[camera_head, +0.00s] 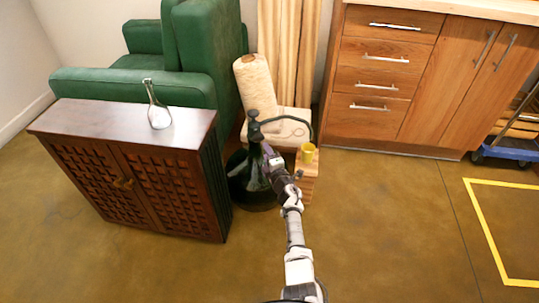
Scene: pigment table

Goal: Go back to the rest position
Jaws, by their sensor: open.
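My arm reaches up from the bottom edge of the head view to the small wooden stand in the middle. My gripper (268,154) is at its far end, in front of a large dark rounded object (250,190) with a black upright and curved handle. The gripper is open, and I see nothing held in it. Its fingertips are small and dark against the dark object, so I cannot tell whether they touch it. A yellow cup (308,153) stands on the wooden stand (306,184), just right of the gripper.
A pale roll (255,85) and boards (290,40) stand behind. Wooden drawers (385,60) and a blue dolly (510,152) are right. The right foreground floor is clear.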

